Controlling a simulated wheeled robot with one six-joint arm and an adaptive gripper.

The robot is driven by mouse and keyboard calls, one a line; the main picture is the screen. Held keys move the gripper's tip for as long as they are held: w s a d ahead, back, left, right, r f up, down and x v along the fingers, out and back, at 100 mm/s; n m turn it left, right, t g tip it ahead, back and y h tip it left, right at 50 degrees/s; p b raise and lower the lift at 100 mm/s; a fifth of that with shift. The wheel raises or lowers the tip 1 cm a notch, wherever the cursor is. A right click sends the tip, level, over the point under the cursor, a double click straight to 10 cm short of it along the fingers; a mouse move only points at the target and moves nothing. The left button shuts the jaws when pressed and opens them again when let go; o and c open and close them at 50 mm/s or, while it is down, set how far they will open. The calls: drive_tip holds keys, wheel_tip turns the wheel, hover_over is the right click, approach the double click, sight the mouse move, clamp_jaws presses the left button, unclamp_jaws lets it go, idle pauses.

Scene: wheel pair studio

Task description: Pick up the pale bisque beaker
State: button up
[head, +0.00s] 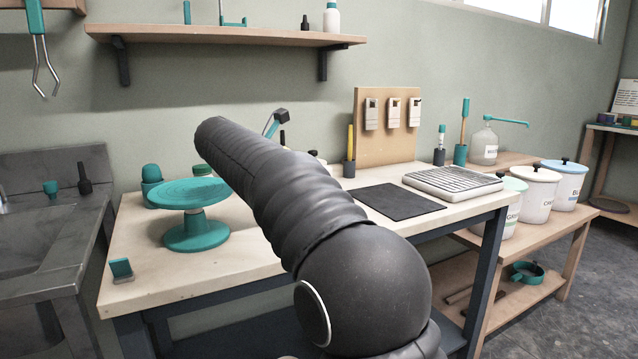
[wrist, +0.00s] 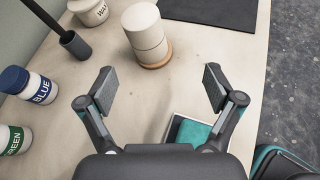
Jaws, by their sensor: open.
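A pale cream cylinder (wrist: 146,28), which looks like the bisque beaker, stands upright at the top of the wrist view. A seam runs around it, so I cannot tell whether it is one piece or two stacked. It rests on a round wooden base (wrist: 154,60). My gripper (wrist: 160,88) is open and empty, its two fingers spread wide. The cylinder is beyond the fingertips, roughly in line with the gap and apart from them. In the head view my arm covers that part of the bench, and the beaker and gripper are hidden.
A white pot marked WAX (wrist: 90,12) and a dark holder (wrist: 75,44) stand left of the beaker. Blue (wrist: 30,84) and green (wrist: 14,140) labelled jars are at the left. A dark mat (wrist: 210,10) lies beyond. A teal-topped tray (wrist: 192,133) is near the right finger.

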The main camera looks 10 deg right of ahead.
drive_tip(key=shift+n+h, duration=0.4)
drive_tip(key=shift+n, duration=0.3)
drive_tip(key=x, duration=0.4)
drive_tip(key=w+a+x, duration=0.1)
drive_tip(key=x, duration=0.4)
drive_tip(key=w+x, duration=0.1)
drive_tip(key=x, duration=0.3)
drive_tip(key=shift+w+a+r+b, duration=0.2)
drive_tip(key=shift+w+r+b, duration=0.05)
drive_tip(key=shift+w+b, duration=0.2)
drive_tip(key=shift+t, duration=0.3)
drive_tip(key=c, duration=1.3)
